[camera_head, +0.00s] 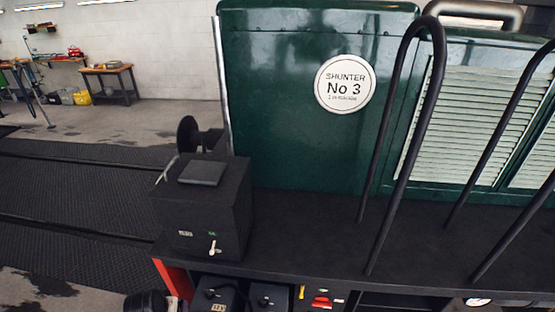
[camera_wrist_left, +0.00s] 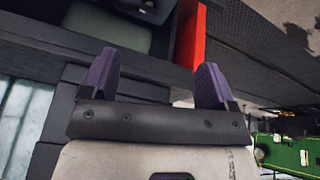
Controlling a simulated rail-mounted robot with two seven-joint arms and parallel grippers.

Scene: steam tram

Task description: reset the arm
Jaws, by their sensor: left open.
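My left gripper (camera_wrist_left: 157,75) shows in the left wrist view, with two purple fingers spread wide apart. Nothing is between the fingers. Beyond them are dark surfaces of the vehicle and a red upright panel (camera_wrist_left: 190,36), which lies behind the gap between the fingers. I cannot tell how far the fingers are from it. Neither gripper shows in the head view, and my right gripper is in neither view.
The green tram body (camera_head: 290,120) bears a round "SHUNTER No 3" plate (camera_head: 345,84). A black box (camera_head: 203,210) with a small lever (camera_head: 213,248) stands on the dark running board. Curved black handrails (camera_head: 400,160) rise at right. Open floor and a workbench (camera_head: 107,72) lie at left.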

